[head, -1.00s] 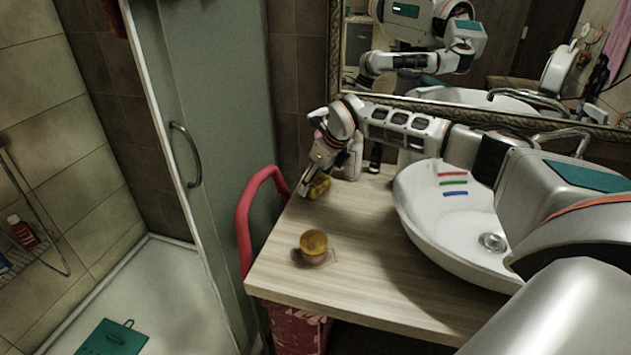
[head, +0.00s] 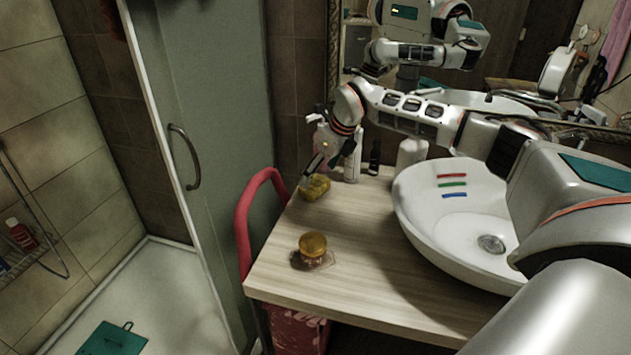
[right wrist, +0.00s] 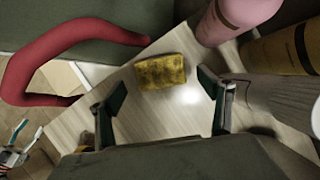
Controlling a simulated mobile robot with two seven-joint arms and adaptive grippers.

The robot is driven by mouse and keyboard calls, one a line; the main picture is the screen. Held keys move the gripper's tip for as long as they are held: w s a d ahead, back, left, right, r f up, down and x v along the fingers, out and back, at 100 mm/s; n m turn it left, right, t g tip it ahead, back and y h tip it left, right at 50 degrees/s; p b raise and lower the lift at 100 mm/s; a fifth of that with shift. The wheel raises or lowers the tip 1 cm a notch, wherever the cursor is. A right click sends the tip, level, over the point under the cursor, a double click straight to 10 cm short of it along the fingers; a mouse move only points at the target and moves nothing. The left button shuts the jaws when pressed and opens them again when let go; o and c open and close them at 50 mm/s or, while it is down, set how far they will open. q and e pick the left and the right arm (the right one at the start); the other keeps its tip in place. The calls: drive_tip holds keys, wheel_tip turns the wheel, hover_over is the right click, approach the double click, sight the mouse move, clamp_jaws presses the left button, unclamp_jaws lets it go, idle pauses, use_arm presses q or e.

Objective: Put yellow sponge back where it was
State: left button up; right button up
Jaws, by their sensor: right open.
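The yellow sponge (head: 314,187) lies on the wooden counter (head: 355,260) near its far left corner. It also shows in the right wrist view (right wrist: 160,71), lying flat and clear of the fingers. My right gripper (head: 311,168) is above and just beyond the sponge in the head view. In the right wrist view the right gripper (right wrist: 163,97) is open, its two fingers spread wide with bare counter between them. The sponge is ahead of the fingertips, apart from them. My left gripper is not in view.
A yellow-lidded jar (head: 313,245) stands nearer the counter's front. A pink bottle (right wrist: 235,18) and other bottles stand close to the right gripper by the wall. The white basin (head: 450,235) is at the right. A red curved rail (head: 246,213) runs along the counter's left edge.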

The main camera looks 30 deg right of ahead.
drive_tip(key=v, duration=0.6)
drive_tip(key=shift+s+r, duration=0.2)
drive_tip(key=shift+r, duration=0.2)
drive_tip(key=shift+f, duration=0.1)
